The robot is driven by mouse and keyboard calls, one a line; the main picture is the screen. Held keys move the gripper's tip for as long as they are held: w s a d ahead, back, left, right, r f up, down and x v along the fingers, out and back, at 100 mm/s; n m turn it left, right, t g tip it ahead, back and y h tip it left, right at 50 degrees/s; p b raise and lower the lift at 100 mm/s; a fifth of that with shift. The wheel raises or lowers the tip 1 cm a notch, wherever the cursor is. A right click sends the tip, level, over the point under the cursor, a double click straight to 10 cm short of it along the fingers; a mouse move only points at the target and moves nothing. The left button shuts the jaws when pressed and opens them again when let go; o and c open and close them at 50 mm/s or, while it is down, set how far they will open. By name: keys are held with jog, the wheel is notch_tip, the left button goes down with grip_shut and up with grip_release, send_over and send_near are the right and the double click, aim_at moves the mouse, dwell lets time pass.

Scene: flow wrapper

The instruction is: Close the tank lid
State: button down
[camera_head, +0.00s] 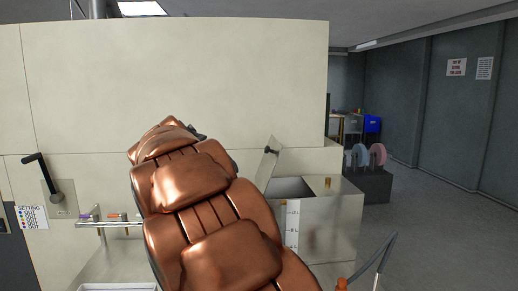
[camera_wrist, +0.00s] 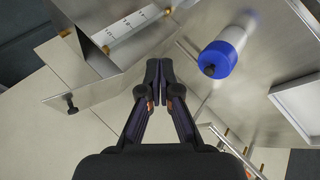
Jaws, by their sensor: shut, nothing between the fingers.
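The metal tank (camera_head: 335,226) stands right of centre in the head view, with a marked level scale on its front. Its lid (camera_head: 267,167) is raised, tilted up at the left side of the dark opening, with a small dark knob. In the wrist view the lid (camera_wrist: 98,90) shows at the left as a metal panel with its black knob (camera_wrist: 71,106), and the tank's scale (camera_wrist: 132,36) shows above it. My gripper (camera_wrist: 165,72) is shut and empty, its fingertips just right of the lid in that picture; contact cannot be told. My arm hides the gripper in the head view.
A blue-and-white cylinder (camera_wrist: 226,48) is right of my fingertips in the wrist view. A metal rail (camera_head: 108,224) and a black lever (camera_head: 43,176) are at the left. A large cream cabinet wall (camera_head: 230,70) stands behind. Open floor (camera_head: 440,235) lies at the right.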

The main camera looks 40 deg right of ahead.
jog(key=w+d+r+t+h, duration=0.1)
jog(key=w+d+r+h, duration=0.2)
jog(key=w+d+r, duration=0.5)
jog(key=w+d+r+t+h, duration=0.1)
jog(key=w+d+r+h, duration=0.35)
jog(key=w, duration=0.65)
jog(key=s+p+x, duration=0.2)
jog(key=p+x, duration=0.1)
jog(key=x, duration=1.1)
jog(key=shift+s+d+y, duration=0.15)
jog(key=shift+d+y, duration=0.2)
jog(key=shift+d, duration=0.1)
jog(key=shift+r, duration=0.1)
